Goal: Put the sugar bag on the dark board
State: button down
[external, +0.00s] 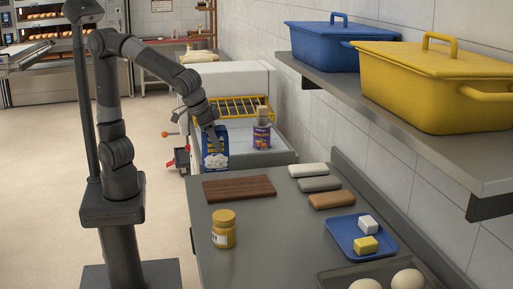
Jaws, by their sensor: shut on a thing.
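The sugar bag (215,158), blue and white with printed lettering, is upright below the end of my arm, just beyond the far left edge of the grey counter. My gripper (213,134) is shut on the top of the bag. The fingertips are small and dark, partly lost against it. The dark board (239,188), a brown wooden rectangle, lies flat and bare on the counter, nearer than the bag. I cannot tell how high the bag is above any surface.
A yellow-lidded jar (223,229), several bars (331,200), a blue tray (343,235) and a dough tray (335,280) occupy the counter (277,240). A shelf (420,150) with lidded pots overhangs at right.

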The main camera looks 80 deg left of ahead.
jog(key=w+a+f, duration=0.7)
jog(key=w+f, duration=0.2)
jog(key=f, duration=0.2)
jog(key=shift+a, duration=0.35)
jog(key=shift+c, duration=2.3)
grip_release()
jog(key=shift+f, duration=0.15)
jog(key=v, duration=1.2)
jog(key=shift+s+a, duration=0.1)
jog(key=shift+a, duration=0.05)
